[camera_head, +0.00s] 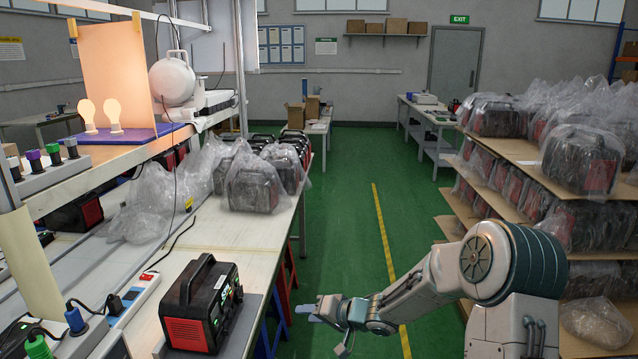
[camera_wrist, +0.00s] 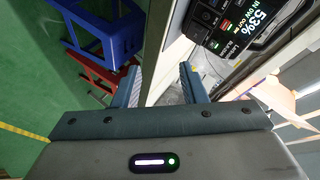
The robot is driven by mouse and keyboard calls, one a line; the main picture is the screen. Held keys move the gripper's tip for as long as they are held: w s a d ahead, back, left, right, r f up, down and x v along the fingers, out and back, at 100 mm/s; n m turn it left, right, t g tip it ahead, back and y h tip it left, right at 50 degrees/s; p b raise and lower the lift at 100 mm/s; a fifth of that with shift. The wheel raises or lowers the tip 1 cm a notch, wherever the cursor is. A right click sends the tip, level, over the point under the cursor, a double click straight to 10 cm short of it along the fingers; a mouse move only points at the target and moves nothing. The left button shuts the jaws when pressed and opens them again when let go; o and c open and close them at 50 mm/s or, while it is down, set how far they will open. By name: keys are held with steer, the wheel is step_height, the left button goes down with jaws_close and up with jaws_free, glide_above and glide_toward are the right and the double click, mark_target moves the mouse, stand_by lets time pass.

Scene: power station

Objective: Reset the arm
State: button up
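My gripper (camera_head: 314,309) is at the end of my arm, stretched out to the left over the aisle beside the bench. In the wrist view my gripper (camera_wrist: 160,85) shows two blue-grey fingers set apart, with nothing between them. A black and red power station (camera_head: 202,306) stands upright on the bench, left of my gripper and apart from it. Its front with a lit display reading 53% shows at the top right of the wrist view (camera_wrist: 235,25).
The workbench (camera_head: 235,230) holds several bagged units (camera_head: 252,185). A blue stool (camera_wrist: 95,28) and a red stool (camera_wrist: 92,78) stand by the bench. A rack (camera_head: 520,152) of bagged units stands on the right. The green aisle (camera_head: 345,190) between is clear.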

steer(key=s+d+r+t+h+p, duration=0.1)
steer(key=s+d+r+h, duration=0.3)
steer(key=d+r+h, duration=0.3)
steer(key=s+d+r+h+p, duration=0.2)
steer(key=s+d+r+h, duration=0.3)
steer(key=d, duration=0.4)
steer(key=s+r+g+p, duration=0.1)
steer(key=s+r+g, duration=0.1)
steer(key=s, duration=0.9)
steer(key=s+r+g+y+p, duration=0.1)
steer(key=s+r+g, duration=0.2)
steer(key=s, duration=0.8)
steer(key=shift+s+d+r+y, duration=0.35)
steer(key=shift+d+r, duration=0.1)
steer(key=shift+r, duration=0.15)
steer(key=shift+d, duration=0.1)
